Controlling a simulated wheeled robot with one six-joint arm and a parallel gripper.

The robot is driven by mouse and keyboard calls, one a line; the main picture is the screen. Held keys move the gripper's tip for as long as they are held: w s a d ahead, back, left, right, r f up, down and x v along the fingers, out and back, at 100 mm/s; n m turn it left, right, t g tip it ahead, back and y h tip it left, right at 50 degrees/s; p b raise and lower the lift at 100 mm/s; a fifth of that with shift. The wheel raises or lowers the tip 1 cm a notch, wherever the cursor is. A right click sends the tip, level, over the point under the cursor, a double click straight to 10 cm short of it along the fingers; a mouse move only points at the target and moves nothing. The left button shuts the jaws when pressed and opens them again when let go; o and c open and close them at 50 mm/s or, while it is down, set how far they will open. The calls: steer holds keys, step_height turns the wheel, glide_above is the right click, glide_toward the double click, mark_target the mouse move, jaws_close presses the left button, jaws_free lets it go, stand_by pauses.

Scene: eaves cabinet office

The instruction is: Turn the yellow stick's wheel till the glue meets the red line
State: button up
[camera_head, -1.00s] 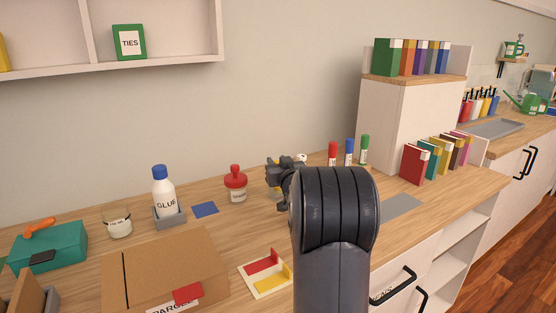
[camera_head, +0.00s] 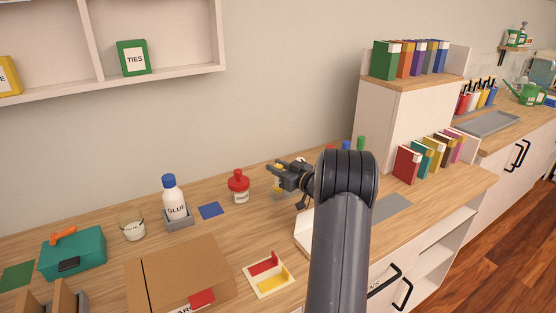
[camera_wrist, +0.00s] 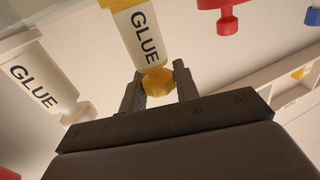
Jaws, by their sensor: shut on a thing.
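The yellow glue stick (camera_head: 277,178) stands at the back of the counter, mostly hidden behind my gripper (camera_head: 282,170) in the head view. In the wrist view the stick (camera_wrist: 142,32) has a white body lettered GLUE and a yellow band. Its yellow wheel (camera_wrist: 158,83) sits between the two dark fingers of my gripper (camera_wrist: 160,88), which are shut on it. I cannot make out the red line or the glue's end in either view.
A white GLUE bottle (camera_head: 174,200), a red-capped jar (camera_head: 238,186) and a glass jar (camera_head: 132,228) stand to the left. A cardboard box (camera_head: 185,270) and a tray with red and yellow pieces (camera_head: 252,272) lie nearer. Books (camera_head: 408,166) stand right.

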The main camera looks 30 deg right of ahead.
mark_target(278, 165)
steer(key=shift+n+y+p, duration=0.4)
steer(key=shift+n+y, duration=0.1)
steer(key=shift+y, duration=0.2)
steer(key=shift+g+y, duration=0.3)
steer(key=o, duration=1)
step_height(278, 165, up, 10)
steer(key=shift+r, duration=0.1)
